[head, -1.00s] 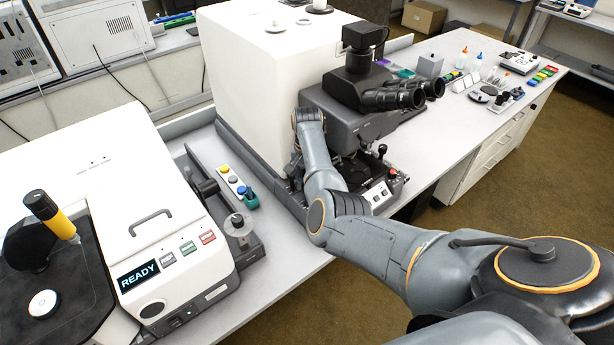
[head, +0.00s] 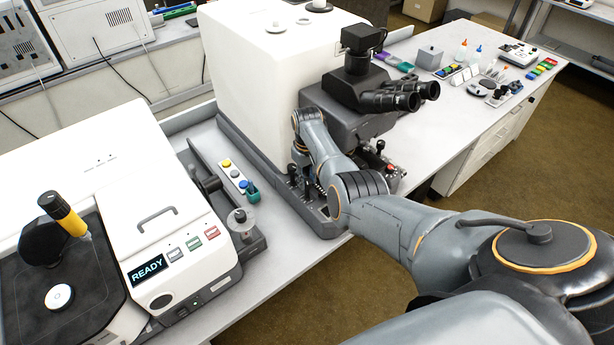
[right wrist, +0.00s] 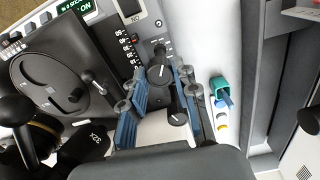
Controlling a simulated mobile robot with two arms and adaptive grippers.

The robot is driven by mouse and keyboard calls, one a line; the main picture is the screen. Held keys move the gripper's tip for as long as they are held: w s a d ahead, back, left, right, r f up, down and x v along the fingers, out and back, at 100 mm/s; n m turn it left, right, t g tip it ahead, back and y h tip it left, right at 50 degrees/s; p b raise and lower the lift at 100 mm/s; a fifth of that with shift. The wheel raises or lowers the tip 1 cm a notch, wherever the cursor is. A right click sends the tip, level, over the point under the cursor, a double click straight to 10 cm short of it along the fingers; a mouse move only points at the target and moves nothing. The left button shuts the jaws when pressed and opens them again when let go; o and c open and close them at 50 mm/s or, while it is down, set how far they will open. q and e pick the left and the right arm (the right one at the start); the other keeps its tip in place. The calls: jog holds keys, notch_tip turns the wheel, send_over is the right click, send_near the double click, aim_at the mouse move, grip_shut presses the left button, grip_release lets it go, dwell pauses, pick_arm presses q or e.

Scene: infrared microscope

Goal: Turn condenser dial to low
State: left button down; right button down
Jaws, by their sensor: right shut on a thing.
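The condenser dial appears to be the black knob with a white pointer line (right wrist: 160,72) on the microscope's light panel in the right wrist view; I cannot read its label. My right gripper (right wrist: 157,82) has its blue-padded fingers on both sides of this knob and is shut on it. A second small black knob (right wrist: 177,119) lies between the fingers, nearer the palm. In the head view my right gripper (head: 308,186) is low at the front of the white microscope housing (head: 262,80), partly hidden by my arm. The dial cannot be made out there. My left gripper is not in view.
A white instrument reading READY (head: 165,222) is at the left. Small bottles and trays (head: 470,65) stand on the bench behind.

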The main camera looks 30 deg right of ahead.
jog(key=shift+n, duration=0.5)
jog(key=shift+r, duration=0.1)
jog(key=c, duration=1)
grip_release()
notch_tip(320, 180, up, 12)
jog(key=shift+f, duration=0.1)
